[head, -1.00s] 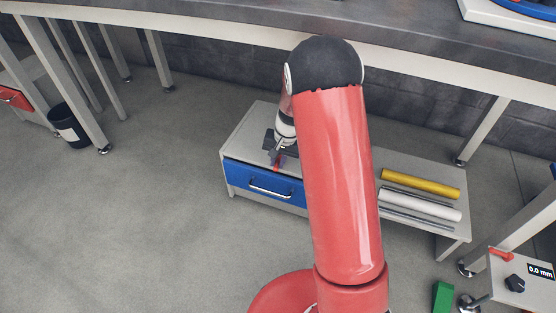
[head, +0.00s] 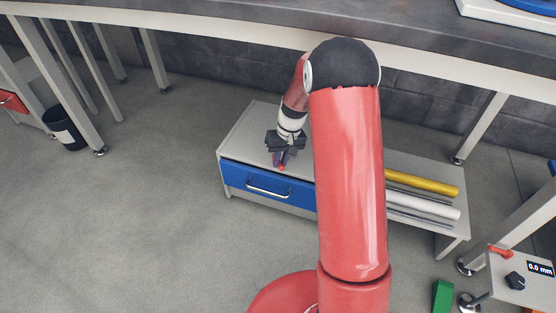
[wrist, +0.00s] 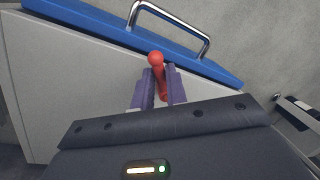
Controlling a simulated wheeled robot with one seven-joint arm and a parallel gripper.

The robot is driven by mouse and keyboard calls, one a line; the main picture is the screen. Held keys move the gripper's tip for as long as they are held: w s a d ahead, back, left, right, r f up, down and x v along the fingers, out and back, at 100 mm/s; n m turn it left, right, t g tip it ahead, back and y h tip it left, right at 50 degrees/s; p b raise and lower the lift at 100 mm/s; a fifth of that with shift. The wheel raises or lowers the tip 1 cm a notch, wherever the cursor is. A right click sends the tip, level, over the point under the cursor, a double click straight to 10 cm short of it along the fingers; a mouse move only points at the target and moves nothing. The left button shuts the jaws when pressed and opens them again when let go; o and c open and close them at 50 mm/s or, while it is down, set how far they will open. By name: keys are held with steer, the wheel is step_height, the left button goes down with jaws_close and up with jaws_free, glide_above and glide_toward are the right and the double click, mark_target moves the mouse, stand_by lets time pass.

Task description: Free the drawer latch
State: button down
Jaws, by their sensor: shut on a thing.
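The blue drawer front (head: 238,179) with its metal bar handle (head: 268,191) sits in the left part of a low grey cabinet and looks closed. In the wrist view the drawer's blue edge (wrist: 85,20) and its handle (wrist: 170,17) lie beyond the fingers. A red latch lever (wrist: 157,62) with a round knob stands on the cabinet top just behind the drawer front; its red tip also shows in the head view (head: 281,167). My gripper (wrist: 157,84) is shut on the latch lever, with one purple finger on each side. The fingers hide part of the lever.
A yellow roll (head: 425,184) and a white roll (head: 425,206) lie on the lower right part of the cabinet unit. A workbench (head: 200,25) overhangs behind. Floor in front of the drawer is clear. A post with a 0.0 mm display (head: 540,268) stands at right.

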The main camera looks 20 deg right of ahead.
steer(key=shift+w+d+n+g+p, duration=0.2)
steer(key=shift+d+n, duration=0.1)
steer(key=shift+n, duration=0.75)
steer(key=shift+w+d+n+g+p, duration=0.1)
steer(key=shift+d+n+g, duration=0.15)
steer(key=shift+n, duration=0.8)
steer(key=c, duration=1.4)
jaws_free()
